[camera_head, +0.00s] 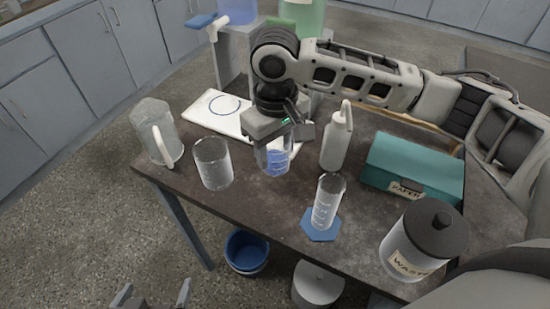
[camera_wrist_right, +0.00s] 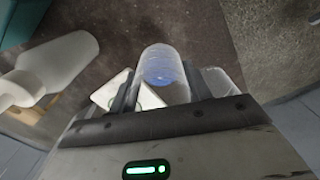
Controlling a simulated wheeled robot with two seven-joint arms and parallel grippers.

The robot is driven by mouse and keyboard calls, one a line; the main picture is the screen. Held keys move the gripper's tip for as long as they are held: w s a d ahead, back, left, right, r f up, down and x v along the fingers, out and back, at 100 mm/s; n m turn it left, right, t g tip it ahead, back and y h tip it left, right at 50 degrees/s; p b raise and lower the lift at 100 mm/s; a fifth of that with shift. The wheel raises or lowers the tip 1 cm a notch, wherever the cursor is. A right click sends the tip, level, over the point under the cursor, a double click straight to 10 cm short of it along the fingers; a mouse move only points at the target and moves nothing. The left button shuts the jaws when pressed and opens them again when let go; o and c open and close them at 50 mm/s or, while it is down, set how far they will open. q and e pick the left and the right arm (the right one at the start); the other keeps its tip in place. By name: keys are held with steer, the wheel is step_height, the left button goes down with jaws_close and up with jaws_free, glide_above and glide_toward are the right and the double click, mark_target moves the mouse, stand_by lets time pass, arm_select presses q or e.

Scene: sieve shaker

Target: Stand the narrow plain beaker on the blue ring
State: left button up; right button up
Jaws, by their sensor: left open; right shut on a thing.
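My right gripper (camera_head: 280,136) is shut on a clear beaker (camera_head: 273,161), which shows blue in its lower part. The beaker is upright, in front of the white board (camera_head: 202,113); whether its base touches the table is unclear. In the right wrist view the beaker (camera_wrist_right: 160,68) sits between the fingers (camera_wrist_right: 160,92). A blue ring (camera_head: 225,105) is drawn on the left part of the board, left of and behind the gripper. The gripper and beaker hide part of the board's right end. My left gripper (camera_head: 151,296) is open and empty at the bottom edge, off the table.
A wider clear beaker (camera_head: 213,164) and a handled jug (camera_head: 158,133) stand at the left. A graduated cylinder (camera_head: 327,203) stands on a blue pad (camera_head: 320,232). A white bottle (camera_head: 336,140), teal box (camera_head: 415,165) and waste jar (camera_head: 424,240) are to the right. A grey stand (camera_head: 232,70) is behind.

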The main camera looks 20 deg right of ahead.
mark_target(274, 160)
steer(key=shift+w+d+f, duration=0.2)
steer(key=shift+w+f, duration=0.65)
steer(key=shift+f, duration=0.25)
steer(key=shift+w+f, duration=0.2)
steer(key=shift+f, duration=1.55)
steer(key=o, duration=1)
steer(key=shift+f, duration=0.15)
